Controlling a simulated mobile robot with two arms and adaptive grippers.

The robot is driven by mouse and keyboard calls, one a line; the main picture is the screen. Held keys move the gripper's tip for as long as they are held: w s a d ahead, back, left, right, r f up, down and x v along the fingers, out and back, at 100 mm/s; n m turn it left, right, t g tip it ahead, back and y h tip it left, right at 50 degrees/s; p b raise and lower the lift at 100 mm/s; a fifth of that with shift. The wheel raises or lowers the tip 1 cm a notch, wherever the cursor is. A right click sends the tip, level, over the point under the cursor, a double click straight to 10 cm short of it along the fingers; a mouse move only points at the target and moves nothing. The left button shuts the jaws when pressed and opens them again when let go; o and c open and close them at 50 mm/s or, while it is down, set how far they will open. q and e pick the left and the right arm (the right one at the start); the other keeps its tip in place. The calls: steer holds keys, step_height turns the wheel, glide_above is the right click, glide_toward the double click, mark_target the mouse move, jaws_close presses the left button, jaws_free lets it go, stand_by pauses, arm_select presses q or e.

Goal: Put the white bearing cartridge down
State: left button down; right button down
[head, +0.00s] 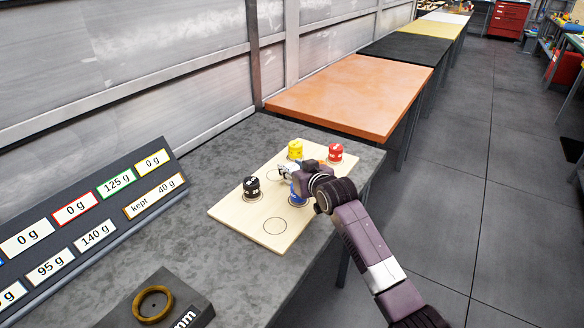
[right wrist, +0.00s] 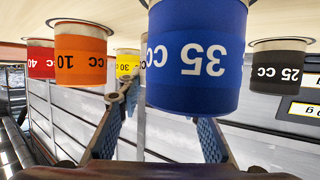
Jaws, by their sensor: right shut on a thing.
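My right gripper (head: 292,173) reaches in over the wooden board, with its fingers past the blue 35 cc cylinder (head: 298,194). It is shut on a small pale thing (head: 285,168), which I take for the white bearing cartridge. It is mostly hidden by the fingers, and I cannot tell whether it touches the board. In the right wrist view the blue cylinder (right wrist: 196,60) stands in front and hides the space between the fingertips (right wrist: 160,95). An outlined circle on the board lies beside the gripper. My left gripper is not in view.
On the board (head: 240,226) stand a black cylinder (head: 251,187), a yellow one (head: 295,149) and a red one (head: 335,153). An orange one (right wrist: 80,55) shows in the right wrist view. The board's near circle is empty. A brass ring (head: 152,304) sits on a dark block.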

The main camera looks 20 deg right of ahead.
steer(key=shift+r, duration=0.1)
steer(key=c, duration=1.4)
jaws_free()
steer(key=shift+s, duration=0.1)
steer(key=v, duration=1.1)
steer(key=shift+s+r, duration=0.15)
steer(key=shift+s, duration=0.25)
